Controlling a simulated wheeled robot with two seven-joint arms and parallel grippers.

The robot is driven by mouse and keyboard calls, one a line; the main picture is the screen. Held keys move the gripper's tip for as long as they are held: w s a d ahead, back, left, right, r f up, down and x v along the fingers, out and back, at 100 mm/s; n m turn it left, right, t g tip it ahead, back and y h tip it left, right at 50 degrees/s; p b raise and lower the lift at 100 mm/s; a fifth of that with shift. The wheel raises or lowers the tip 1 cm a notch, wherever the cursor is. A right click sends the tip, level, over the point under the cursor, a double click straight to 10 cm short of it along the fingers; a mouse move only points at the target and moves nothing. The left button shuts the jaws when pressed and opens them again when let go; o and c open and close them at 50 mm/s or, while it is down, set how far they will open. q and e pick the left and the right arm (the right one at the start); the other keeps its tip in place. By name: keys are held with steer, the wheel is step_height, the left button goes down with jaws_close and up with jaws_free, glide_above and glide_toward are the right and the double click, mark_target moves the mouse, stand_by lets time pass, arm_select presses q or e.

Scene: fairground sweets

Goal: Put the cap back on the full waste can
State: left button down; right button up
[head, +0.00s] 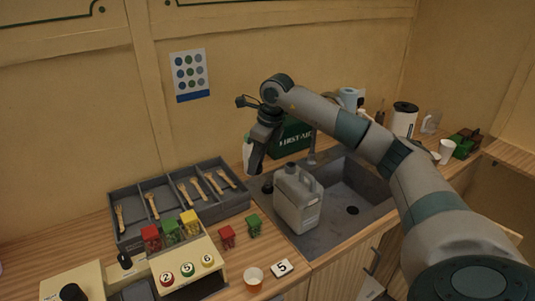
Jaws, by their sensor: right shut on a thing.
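The waste can (297,205) is a grey jerrycan with a handle and a pale label. It stands upright at the left part of the sink, its dark-looking mouth at the top left. My right gripper (252,169) points down, behind and to the left of the can, above the counter and apart from the can. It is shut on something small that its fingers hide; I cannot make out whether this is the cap. A small dark round piece (267,188) lies at the sink's left edge, too small to identify. My left gripper is out of view.
A pale bottle (247,150) shows beside my right gripper. The green first-aid box (291,137) and the tap (311,148) are behind the can. A grey cutlery tray (118,196) and red, green and yellow boxes are to the left. The sink (375,187) has free room right of the can.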

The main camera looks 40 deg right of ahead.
steer(key=s+a+f+n+g, duration=0.1)
steer(key=s+a+n, duration=0.4)
steer(key=a+n, duration=0.2)
steer(key=s+a+f+n+g, duration=0.1)
steer(key=s+a+n+g, duration=0.1)
steer(key=s+a+n, duration=0.3)
steer(key=s+a+f+n+g, duration=0.2)
steer(key=s+a+n, duration=0.3)
steer(key=a+n, duration=0.5)
steer(key=shift+n, duration=1.4)
steer(key=s+f+n+b, duration=0.1)
steer(key=f+b, duration=0.2)
steer(key=s+a+f+n+h+b, duration=0.1)
steer(key=s+f+n+b, duration=0.1)
steer(key=f+b, duration=0.1)
steer(key=s+f+n+b, duration=0.1)
steer(key=f+n+b, duration=0.1)
steer(key=f+b, duration=0.2)
steer(key=shift+s+a+f+g, duration=0.1)
steer(key=shift+s+a+g, duration=0.3)
